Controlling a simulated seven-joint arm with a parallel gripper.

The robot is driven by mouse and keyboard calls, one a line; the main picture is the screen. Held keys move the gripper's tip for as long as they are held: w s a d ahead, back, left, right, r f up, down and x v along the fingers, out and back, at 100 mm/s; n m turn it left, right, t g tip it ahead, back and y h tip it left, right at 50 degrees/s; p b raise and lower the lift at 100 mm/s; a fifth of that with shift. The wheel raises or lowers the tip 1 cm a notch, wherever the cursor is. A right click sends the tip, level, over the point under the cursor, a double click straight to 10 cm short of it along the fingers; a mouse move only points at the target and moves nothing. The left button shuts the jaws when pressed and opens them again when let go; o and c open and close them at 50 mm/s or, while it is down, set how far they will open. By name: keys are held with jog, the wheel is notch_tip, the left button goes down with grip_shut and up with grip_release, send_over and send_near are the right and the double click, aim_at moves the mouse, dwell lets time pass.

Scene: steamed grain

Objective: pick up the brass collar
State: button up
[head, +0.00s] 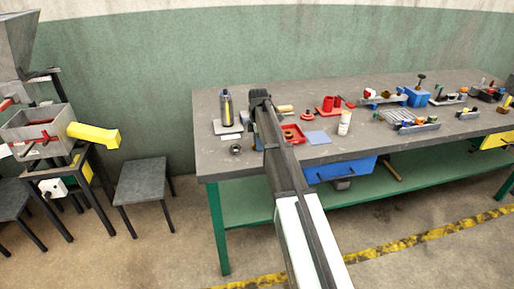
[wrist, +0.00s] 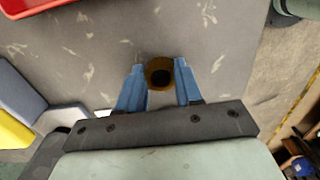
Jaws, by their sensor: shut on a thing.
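The brass collar (wrist: 159,72) is a short, dark golden-brown ring with an open middle. In the wrist view it sits between the two blue fingers of my gripper (wrist: 158,82), which are shut on it from both sides near their tips. I cannot tell how high it is above the table. In the head view my gripper (head: 258,145) is over the left part of the grey workbench (head: 240,172), largely hidden behind my arm. The collar cannot be made out there.
A red tray (head: 293,134) lies just right of my arm; its corner shows in the wrist view (wrist: 30,6). A white bottle (head: 344,122) is farther right. The bench's front-left corner is clear.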

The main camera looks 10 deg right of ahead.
jog(key=shift+c, duration=1.3)
jog(key=shift+r, duration=0.15)
